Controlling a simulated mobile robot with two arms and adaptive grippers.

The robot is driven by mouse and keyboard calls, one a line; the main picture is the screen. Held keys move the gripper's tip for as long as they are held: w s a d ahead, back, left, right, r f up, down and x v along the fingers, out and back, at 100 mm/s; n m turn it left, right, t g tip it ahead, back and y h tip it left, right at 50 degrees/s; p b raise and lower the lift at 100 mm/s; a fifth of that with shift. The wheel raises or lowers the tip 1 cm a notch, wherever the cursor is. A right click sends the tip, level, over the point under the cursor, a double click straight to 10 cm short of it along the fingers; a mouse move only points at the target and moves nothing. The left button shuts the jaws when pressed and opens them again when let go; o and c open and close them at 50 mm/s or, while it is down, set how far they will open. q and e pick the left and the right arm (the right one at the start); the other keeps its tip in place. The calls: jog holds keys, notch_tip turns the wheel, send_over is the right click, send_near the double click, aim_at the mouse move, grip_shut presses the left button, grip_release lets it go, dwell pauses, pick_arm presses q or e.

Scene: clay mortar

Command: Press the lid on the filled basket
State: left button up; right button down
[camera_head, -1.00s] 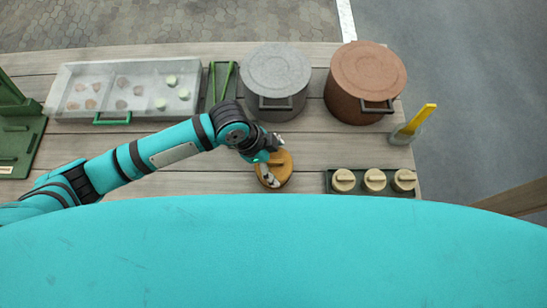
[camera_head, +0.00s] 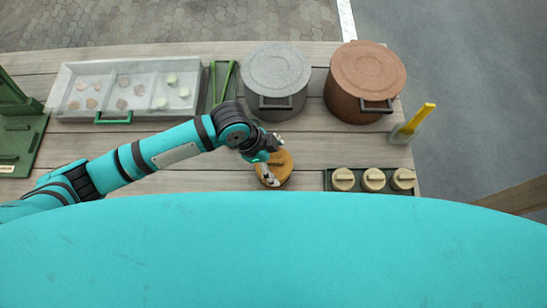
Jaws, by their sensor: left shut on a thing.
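A round tan-brown basket (camera_head: 284,174) stands on the wooden table, just above the edge of my teal body. Something small and dark-and-white shows at its left side; I cannot tell what part it is. My left gripper (camera_head: 271,155) is at the basket's top, shut on a part there that looks like the lid. The gripper hides much of the top, so I cannot tell whether the lid sits fully down. My right gripper is not in view.
A clear tray (camera_head: 138,112) with pale and pinkish pieces lies at the back left, beside green tongs (camera_head: 226,80). A grey pot (camera_head: 276,72) and a brown pot (camera_head: 367,74) stand behind. A dark tray (camera_head: 370,192) holds three cream lidded pots. A yellow-handled tool (camera_head: 421,117) stands right.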

pick_arm(q)
jog(key=o, duration=0.7)
jog(key=shift+c, duration=0.2)
jog(key=shift+r+p, duration=3.05)
jog(key=shift+p, duration=0.1)
grip_shut()
